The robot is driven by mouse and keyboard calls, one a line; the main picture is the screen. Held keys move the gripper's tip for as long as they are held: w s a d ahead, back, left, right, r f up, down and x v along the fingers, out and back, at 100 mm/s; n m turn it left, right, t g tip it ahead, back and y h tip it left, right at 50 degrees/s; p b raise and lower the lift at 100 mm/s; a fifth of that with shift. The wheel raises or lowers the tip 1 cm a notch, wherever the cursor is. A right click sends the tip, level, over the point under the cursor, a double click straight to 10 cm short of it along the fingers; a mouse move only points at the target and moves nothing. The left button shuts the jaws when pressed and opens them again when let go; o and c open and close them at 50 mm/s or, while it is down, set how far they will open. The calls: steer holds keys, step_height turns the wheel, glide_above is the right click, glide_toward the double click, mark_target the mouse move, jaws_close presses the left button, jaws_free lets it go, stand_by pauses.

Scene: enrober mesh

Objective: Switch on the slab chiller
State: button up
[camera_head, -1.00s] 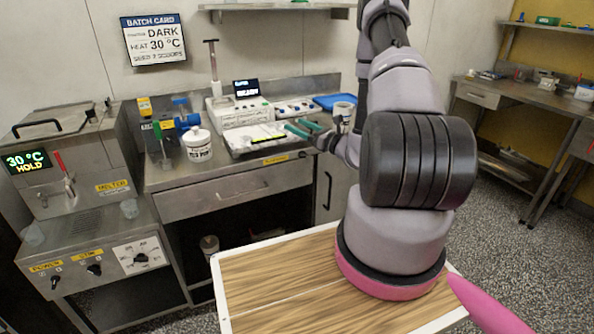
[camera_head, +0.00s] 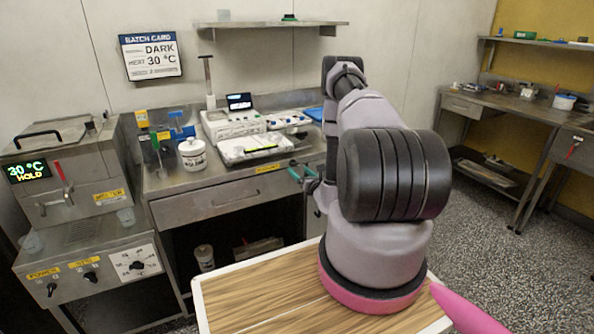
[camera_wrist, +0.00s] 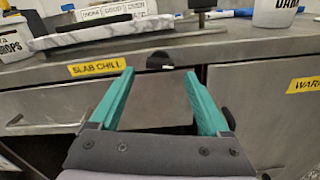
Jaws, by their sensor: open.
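A yellow label reading SLAB CHILL (camera_wrist: 97,66) is on the metal front edge of the counter; it also shows in the head view (camera_head: 270,168). Just right of it in the wrist view is a dark round knob (camera_wrist: 159,61) with a small pale mark toward its lower right. The pale slab (camera_head: 253,148) lies on the counter above the label, and its edge shows in the wrist view (camera_wrist: 95,30). My gripper (camera_wrist: 159,74) is open and empty, its teal fingers on either side of the knob in the picture. I cannot tell whether they touch it. In the head view my gripper (camera_head: 303,171) is at the counter's front edge.
A yellow WARM-type label (camera_wrist: 304,85), partly cut off, is further right on the counter front. A drawer (camera_head: 220,202) is below the counter. The melter (camera_head: 65,180) stands at left. A wood-topped surface (camera_head: 260,295) lies near my arm.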

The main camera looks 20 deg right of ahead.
mark_target(294, 164)
steer(key=shift+w, duration=1.25)
jaws_close()
steer(key=shift+a+m, duration=0.15)
steer(key=shift+m, duration=1.75)
jaws_free()
steer(key=shift+s, duration=0.1)
